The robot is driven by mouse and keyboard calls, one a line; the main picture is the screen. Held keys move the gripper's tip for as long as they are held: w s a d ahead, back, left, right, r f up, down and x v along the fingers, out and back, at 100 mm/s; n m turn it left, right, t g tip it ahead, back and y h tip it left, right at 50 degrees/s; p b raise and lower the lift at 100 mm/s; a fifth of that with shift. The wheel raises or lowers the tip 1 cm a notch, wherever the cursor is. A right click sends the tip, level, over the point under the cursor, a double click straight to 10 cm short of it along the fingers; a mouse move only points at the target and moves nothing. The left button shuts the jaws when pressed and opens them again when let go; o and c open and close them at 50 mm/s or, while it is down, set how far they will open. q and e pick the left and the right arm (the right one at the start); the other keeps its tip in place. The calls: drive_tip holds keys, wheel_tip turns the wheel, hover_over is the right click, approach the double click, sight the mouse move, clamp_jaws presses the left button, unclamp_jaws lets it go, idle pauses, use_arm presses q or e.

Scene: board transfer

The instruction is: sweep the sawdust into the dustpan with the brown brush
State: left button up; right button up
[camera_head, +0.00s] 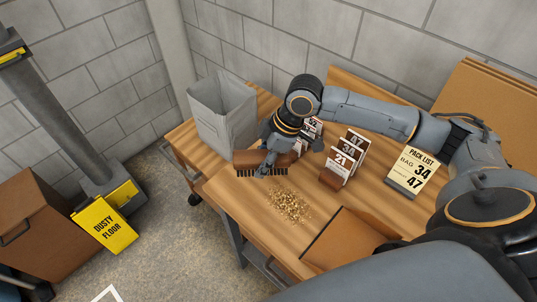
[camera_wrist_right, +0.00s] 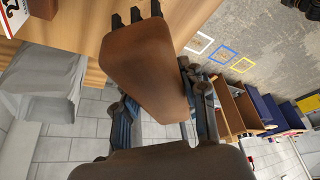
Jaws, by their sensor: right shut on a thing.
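The brown brush (camera_head: 250,157) has a brown block and a row of dark bristles, and is above the table left of the sawdust. My right gripper (camera_head: 268,165) is shut on it. In the right wrist view the brown brush (camera_wrist_right: 150,62) sits between the fingers, its bristles toward the top of the picture. The sawdust (camera_head: 288,202) lies in a loose tan patch on the wooden table (camera_head: 236,198), right of and below the brush. A flat brown piece with a dark edge (camera_head: 343,241) lies at the near side; I cannot tell whether it is the dustpan. My left gripper is not in view.
A grey bin (camera_head: 222,115) stands at the table's far left corner. Numbered cards (camera_head: 345,158) in brown holders and a pack list sign (camera_head: 412,168) stand right of the sawdust. A yellow dusty floor sign (camera_head: 104,225) is on the left.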

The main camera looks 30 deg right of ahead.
drive_tip(key=n+p, duration=0.1)
drive_tip(key=n, duration=0.1)
drive_tip(key=d+n+g, duration=0.1)
drive_tip(key=n, duration=0.1)
drive_tip(key=shift+w+d+f+g+p, duration=0.1)
drive_tip(key=shift+f+g+p, duration=0.2)
drive_tip(key=shift+f+p, duration=0.1)
drive_tip(key=shift+w+d+f+n+g+p, duration=0.1)
drive_tip(key=shift+d+f+n+g+p, duration=0.25)
drive_tip(key=shift+n, duration=0.65)
drive_tip(key=shift+d+f+b, duration=0.1)
drive_tip(key=shift+f+b, duration=0.25)
drive_tip(key=shift+f, duration=0.05)
wheel_tip(320, 180, down, 5)
drive_tip(key=b, duration=0.4)
drive_tip(key=shift+r+b, duration=0.2)
drive_tip(key=shift+b, duration=0.1)
drive_tip(key=shift+r, duration=0.1)
